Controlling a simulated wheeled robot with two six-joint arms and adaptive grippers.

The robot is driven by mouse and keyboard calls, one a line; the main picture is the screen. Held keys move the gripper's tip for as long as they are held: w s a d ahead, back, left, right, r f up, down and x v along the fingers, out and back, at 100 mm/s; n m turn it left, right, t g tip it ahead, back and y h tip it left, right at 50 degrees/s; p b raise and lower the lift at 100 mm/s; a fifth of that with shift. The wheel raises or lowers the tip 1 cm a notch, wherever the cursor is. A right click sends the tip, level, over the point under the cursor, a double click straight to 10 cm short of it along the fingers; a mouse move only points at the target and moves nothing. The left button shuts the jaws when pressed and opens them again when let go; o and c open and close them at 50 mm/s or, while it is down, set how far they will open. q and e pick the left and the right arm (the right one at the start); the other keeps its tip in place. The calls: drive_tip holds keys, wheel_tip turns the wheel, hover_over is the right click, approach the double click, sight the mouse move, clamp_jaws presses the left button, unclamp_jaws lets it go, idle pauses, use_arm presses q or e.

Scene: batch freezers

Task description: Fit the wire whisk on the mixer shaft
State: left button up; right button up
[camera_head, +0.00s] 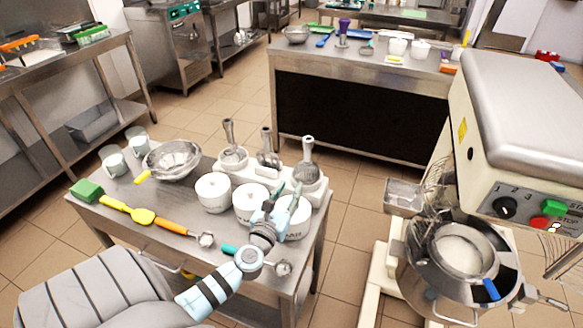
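The mixer (525,85) stands at the right, with a control panel on its head and a steel bowl (462,250) below. Its shaft is hidden from this view. A fan of thin curved wires, which looks like the wire whisk (562,256), shows at the right edge, partly cut off. I cannot tell what holds it. More curved wires (437,182) show beside the mixer column, perhaps a bowl guard. My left gripper (288,191) is open and appears empty, in front of a white pot on the steel table, well left of the mixer.
The near steel table (142,193) holds white pots (213,192), a colander (172,158), scoops in a white holder, cups, a green sponge (86,189) and yellow and orange utensils. A second counter (345,62) stands behind. Tiled floor lies clear between table and mixer.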

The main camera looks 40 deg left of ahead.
sight(307, 157)
use_arm(q)
drive_tip(key=shift+w+a, duration=0.25)
drive_tip(key=b+x, duration=0.4)
drive_tip(key=x, duration=1)
drive_tip(key=shift+w, duration=0.45)
clamp_jaws()
drive_tip(key=shift+r, duration=0.1)
